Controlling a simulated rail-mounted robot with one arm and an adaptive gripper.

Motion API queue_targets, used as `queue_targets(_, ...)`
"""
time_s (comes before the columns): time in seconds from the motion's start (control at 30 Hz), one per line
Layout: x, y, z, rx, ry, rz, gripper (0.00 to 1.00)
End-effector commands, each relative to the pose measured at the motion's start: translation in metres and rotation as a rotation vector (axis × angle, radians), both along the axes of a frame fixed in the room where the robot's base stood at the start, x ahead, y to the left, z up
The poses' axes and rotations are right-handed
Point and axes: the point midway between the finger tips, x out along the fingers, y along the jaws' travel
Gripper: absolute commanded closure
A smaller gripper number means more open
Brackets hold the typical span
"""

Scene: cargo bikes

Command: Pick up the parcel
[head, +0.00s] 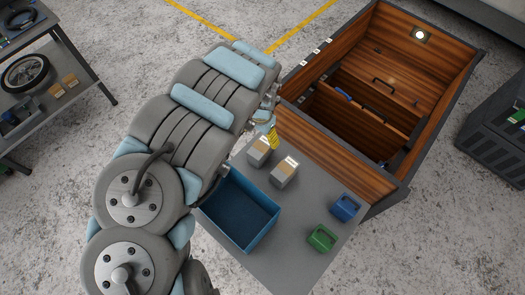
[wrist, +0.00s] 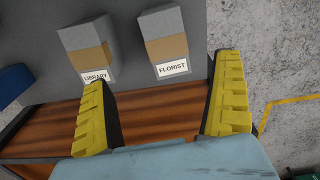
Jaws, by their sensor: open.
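Two small grey parcels with brown bands and white labels stand side by side on a grey tabletop. In the wrist view, the one marked FLORIST (wrist: 166,45) appears between my fingers, and the one marked LIBRARY (wrist: 88,48) is to its left, its label partly covered by a finger. My gripper (wrist: 161,85), with yellow fingers, is open and empty. In the head view its yellow finger (head: 273,138) shows just above the left parcel. Contact cannot be told.
A blue open bin (head: 225,205) sits left of the parcels. A blue case (head: 345,207) and a green case (head: 321,238) are at the table's right. The wooden cargo box (head: 340,160) stands along its far side. A shelf with a wheel (head: 25,72) is at far left.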

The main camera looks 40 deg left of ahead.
Motion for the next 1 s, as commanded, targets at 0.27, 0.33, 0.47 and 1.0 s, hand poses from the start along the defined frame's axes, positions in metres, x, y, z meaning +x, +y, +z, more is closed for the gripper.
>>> queue_targets(0.27, 0.001, -0.001, -0.034, -0.002, -0.002, 0.0, 0.04)
queue_targets(0.33, 0.001, -0.001, -0.042, -0.001, -0.002, -0.001, 0.04)
queue_targets(0.47, 0.002, 0.0, -0.055, 0.0, -0.003, -0.001, 0.04)
queue_targets(1.0, 0.001, 0.001, -0.092, 0.0, -0.001, -0.001, 0.04)
